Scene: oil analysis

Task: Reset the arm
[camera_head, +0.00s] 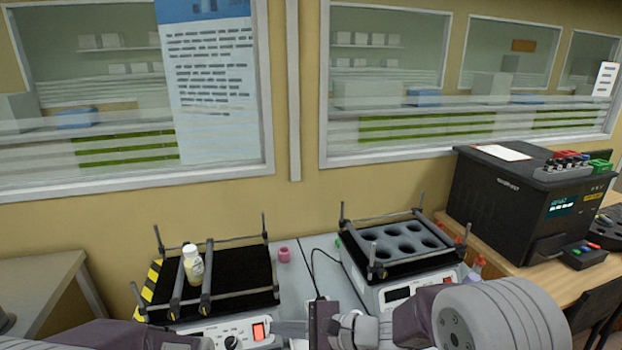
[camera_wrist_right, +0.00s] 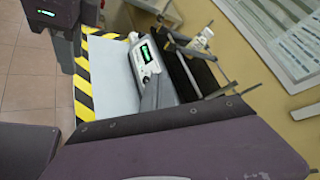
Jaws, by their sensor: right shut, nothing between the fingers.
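My right arm comes in from the lower right in the head view. Its gripper (camera_head: 290,328) points left at the bottom centre, in front of the left shaker, shut and empty. In the right wrist view, dark purple parts of my own body fill the bottom. Part of my left arm shows at the lower left of the head view; its gripper cannot be made out. A white-capped bottle (camera_head: 193,264) stands between the bars of the left shaker (camera_head: 240,272), apart from the right gripper. The bottle also shows in the right wrist view (camera_wrist_right: 202,38).
A second shaker with a dark holed rack (camera_head: 400,243) stands to the right. A small pink cup (camera_head: 284,254) sits between the shakers. A black analyser box (camera_head: 510,205) is on the wooden table at right. Yellow-black tape (camera_wrist_right: 82,90) edges the bench.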

